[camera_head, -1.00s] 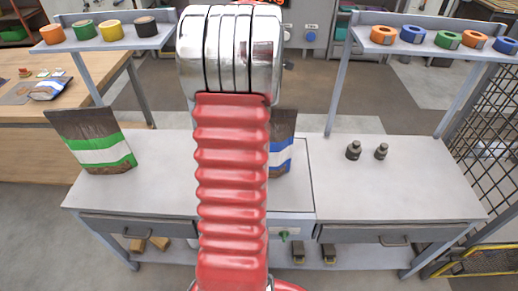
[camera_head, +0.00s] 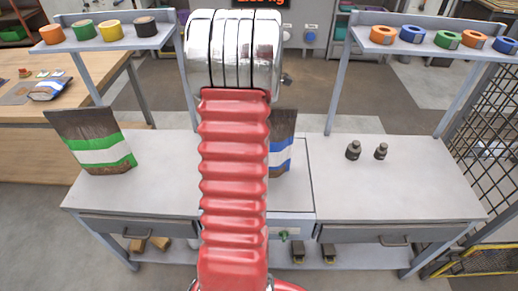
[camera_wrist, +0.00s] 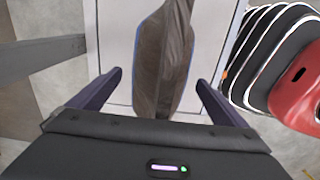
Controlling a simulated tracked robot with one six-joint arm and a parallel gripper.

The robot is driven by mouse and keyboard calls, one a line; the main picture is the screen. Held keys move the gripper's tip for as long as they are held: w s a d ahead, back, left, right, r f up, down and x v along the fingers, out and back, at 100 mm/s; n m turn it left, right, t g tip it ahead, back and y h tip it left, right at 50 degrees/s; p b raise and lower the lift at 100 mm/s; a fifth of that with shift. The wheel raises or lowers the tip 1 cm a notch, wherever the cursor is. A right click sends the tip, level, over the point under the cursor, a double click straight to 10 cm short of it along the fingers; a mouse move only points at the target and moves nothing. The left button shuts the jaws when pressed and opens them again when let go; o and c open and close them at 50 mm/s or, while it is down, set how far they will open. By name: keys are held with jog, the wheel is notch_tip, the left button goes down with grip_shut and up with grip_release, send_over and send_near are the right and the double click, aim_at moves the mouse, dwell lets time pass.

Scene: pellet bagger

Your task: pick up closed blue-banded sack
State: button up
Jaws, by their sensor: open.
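The blue-banded sack (camera_head: 284,132) stands on the middle of the grey bench in the head view, brown with a blue and white band. My red arm hides its left part. In the wrist view the sack (camera_wrist: 163,65) appears from above as a long brown shape with a ridge along it and a blue edge. My gripper (camera_wrist: 160,77) is open, with one dark finger on each side of the sack's near end. I see gaps between the fingers and the sack, and nothing is held. The head view does not show the fingers clearly.
A green-banded sack (camera_head: 95,142) stands at the bench's left. Two dark weights (camera_head: 353,150) stand on the right of the bench (camera_head: 400,185). Shelves with tape rolls (camera_head: 411,34) rise behind on both sides. A mesh fence (camera_head: 490,130) stands at far right.

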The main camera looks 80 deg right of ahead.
jog(key=shift+c, duration=0.5)
jog(key=shift+r, duration=0.1)
jog(key=c, duration=1.6)
jog(key=shift+r, duration=5)
jog(key=shift+c, duration=0.2)
